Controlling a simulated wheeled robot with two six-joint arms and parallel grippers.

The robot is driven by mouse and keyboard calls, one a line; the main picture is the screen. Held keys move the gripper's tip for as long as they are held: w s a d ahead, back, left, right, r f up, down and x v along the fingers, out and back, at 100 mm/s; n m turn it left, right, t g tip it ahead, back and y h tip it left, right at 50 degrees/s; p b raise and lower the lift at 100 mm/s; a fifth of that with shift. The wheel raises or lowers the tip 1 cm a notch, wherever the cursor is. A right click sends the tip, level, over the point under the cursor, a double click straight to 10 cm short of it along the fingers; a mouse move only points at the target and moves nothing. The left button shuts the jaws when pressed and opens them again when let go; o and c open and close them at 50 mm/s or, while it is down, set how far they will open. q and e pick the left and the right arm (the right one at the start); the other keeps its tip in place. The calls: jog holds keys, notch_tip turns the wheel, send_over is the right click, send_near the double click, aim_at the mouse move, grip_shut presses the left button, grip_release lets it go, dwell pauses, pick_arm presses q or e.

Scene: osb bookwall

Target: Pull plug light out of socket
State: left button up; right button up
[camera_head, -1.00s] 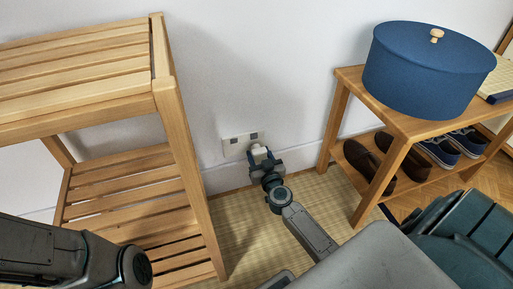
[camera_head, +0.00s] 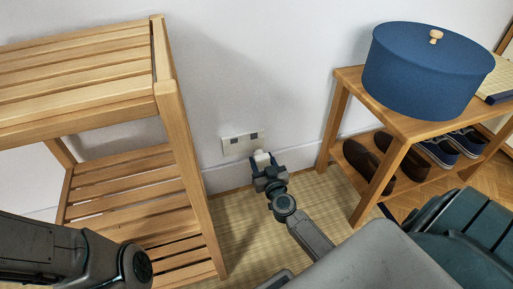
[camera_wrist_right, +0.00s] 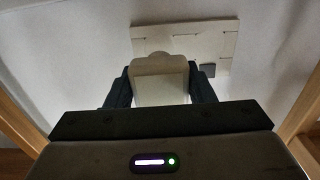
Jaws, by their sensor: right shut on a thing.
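The plug light (camera_head: 262,157) is a small pale block held by my right gripper (camera_head: 265,168), low in front of the wall. In the right wrist view the white plug light (camera_wrist_right: 160,82) sits between the two dark fingers, and my right gripper (camera_wrist_right: 161,90) is shut on it. The socket plate (camera_head: 240,143) is white with dark square parts, up and left of the plug light. In the right wrist view the socket plate (camera_wrist_right: 187,43) is behind it and partly covered by it. The plug light appears apart from the plate. My left gripper is out of view.
A slatted wooden shelf (camera_head: 163,87) stands left of the socket. A wooden bench (camera_head: 343,95) on the right carries a blue lidded pot (camera_head: 424,72), with shoes (camera_head: 369,160) on its lower shelf. A woven mat (camera_head: 238,219) covers the floor between them.

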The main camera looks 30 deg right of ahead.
jog(key=shift+s+a, duration=0.2)
jog(key=shift+s, duration=0.4)
jog(key=shift+s, duration=0.1)
jog(key=shift+x, duration=1.7)
jog(key=shift+s, duration=0.1)
